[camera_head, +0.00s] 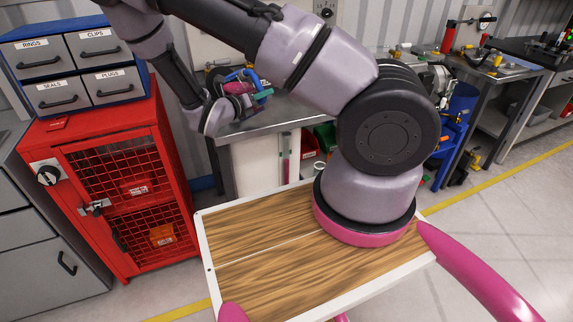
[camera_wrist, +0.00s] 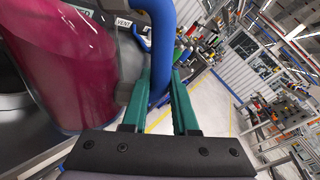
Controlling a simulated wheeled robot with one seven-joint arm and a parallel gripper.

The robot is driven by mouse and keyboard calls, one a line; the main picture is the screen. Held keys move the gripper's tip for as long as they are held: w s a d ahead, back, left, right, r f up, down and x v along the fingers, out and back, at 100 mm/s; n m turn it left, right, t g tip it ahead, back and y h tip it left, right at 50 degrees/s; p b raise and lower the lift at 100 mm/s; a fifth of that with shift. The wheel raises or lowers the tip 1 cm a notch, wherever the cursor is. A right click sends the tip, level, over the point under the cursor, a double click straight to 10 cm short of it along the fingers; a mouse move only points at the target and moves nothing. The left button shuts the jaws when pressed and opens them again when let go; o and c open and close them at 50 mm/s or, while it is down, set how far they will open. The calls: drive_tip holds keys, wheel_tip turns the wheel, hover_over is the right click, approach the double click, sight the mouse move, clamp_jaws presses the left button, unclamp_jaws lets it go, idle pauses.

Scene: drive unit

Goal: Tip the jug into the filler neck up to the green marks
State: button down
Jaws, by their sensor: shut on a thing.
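The jug is magenta with a blue handle. In the wrist view its body (camera_wrist: 75,65) fills the left side, and in the head view it is small (camera_head: 238,88), above the bench behind my arm. My gripper's green fingers (camera_wrist: 161,95) are closed around the blue handle (camera_wrist: 162,35); a green finger also shows in the head view (camera_head: 262,95). The drive unit (camera_wrist: 112,60) shows as grey metal beside the jug, with a VENT label near the top. The filler neck, green marks and liquid level cannot be made out. The jug's exact tilt is unclear.
The grey workbench (camera_head: 280,118) stands beyond my wooden-topped base. A red mesh cabinet (camera_head: 125,190) with labelled drawers (camera_head: 75,62) on it stands at the left. Another bench (camera_head: 490,68) with tools is at the right. Floor on the right is clear.

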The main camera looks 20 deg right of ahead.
drive_tip(key=shift+s+a+r, duration=0.1)
drive_tip(key=shift+a+r, duration=0.05)
drive_tip(key=shift+a, duration=0.55)
drive_tip(key=shift+d, duration=0.1)
drive_tip(key=shift+w+d, duration=0.2)
drive_tip(key=shift+d, duration=0.85)
drive_tip(key=shift+a, duration=0.1)
drive_tip(key=shift+s+a+r, duration=0.1)
drive_tip(key=shift+a, duration=0.4)
drive_tip(key=shift+s+a+r, duration=0.1)
drive_tip(key=shift+a, duration=0.4)
drive_tip(key=shift+d, duration=0.15)
drive_tip(key=shift+w+d, duration=0.15)
drive_tip(key=shift+d, duration=0.8)
drive_tip(key=shift+a, duration=0.15)
drive_tip(key=shift+a+r+n, duration=0.15)
drive_tip(key=shift+a+n, duration=0.25)
drive_tip(key=shift+a, duration=0.6)
